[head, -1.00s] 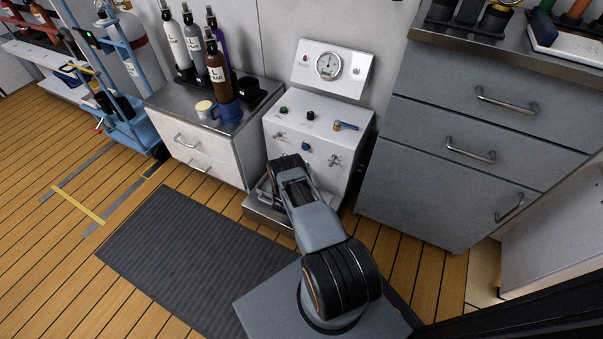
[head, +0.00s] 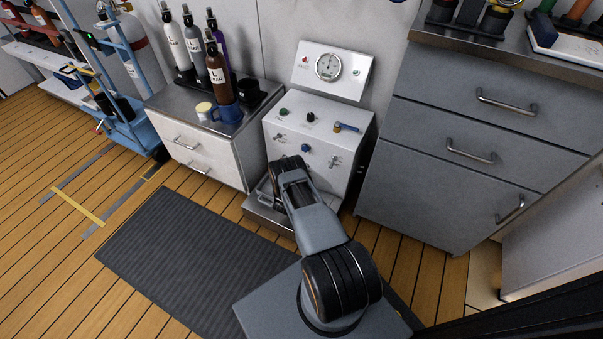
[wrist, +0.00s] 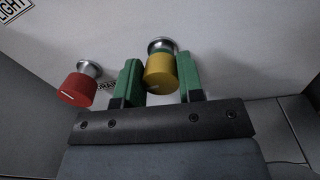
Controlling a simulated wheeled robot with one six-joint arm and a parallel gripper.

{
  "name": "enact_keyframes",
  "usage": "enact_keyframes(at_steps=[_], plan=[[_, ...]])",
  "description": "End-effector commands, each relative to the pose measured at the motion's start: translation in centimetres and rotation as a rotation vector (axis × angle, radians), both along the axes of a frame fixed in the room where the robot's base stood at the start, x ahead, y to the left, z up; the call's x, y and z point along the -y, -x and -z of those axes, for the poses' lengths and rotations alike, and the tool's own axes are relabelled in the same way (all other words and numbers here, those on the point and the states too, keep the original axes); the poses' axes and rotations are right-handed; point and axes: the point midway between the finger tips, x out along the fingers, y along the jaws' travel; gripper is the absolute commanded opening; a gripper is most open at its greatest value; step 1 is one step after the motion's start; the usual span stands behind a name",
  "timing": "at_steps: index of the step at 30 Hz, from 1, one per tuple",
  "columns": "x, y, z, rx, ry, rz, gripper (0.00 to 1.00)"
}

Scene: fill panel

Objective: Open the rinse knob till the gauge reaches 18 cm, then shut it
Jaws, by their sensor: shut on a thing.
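In the wrist view, my gripper (wrist: 159,60) has its two green fingers closed on either side of a yellow knob (wrist: 160,74), which sits on a silver stem on the pale panel face. A red knob (wrist: 76,89) on a similar stem is to the left, outside the fingers. A label between the knobs is partly hidden by the left finger, so I cannot read it fully. In the head view, the round gauge (head: 327,66) is on the upright back plate of the white panel (head: 349,124); its reading is too small to tell. My arm hides the held knob there.
A drawer cabinet with bottles and a blue mug (head: 229,112) stands left of the panel. A large grey drawer unit (head: 480,120) stands close on the right. A dark mat (head: 190,250) lies on the floor in front.

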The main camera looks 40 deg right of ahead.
Motion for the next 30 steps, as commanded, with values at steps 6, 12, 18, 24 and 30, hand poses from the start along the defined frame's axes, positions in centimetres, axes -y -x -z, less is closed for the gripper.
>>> enact_keyframes(at_steps=[6, 12, 18, 24, 30], plan=[[0.02, 0.09, 0.14, 0.033, -0.018, 0.001, 0.11], [0.04, 0.09, 0.30, 0.138, -0.075, 0.002, 0.11], [0.07, 0.11, 0.37, 0.298, -0.162, 0.002, 0.11], [0.08, 0.13, 0.36, 0.467, -0.251, 0.002, 0.11], [0.08, 0.16, 0.39, 0.634, -0.341, 0.002, 0.11]])
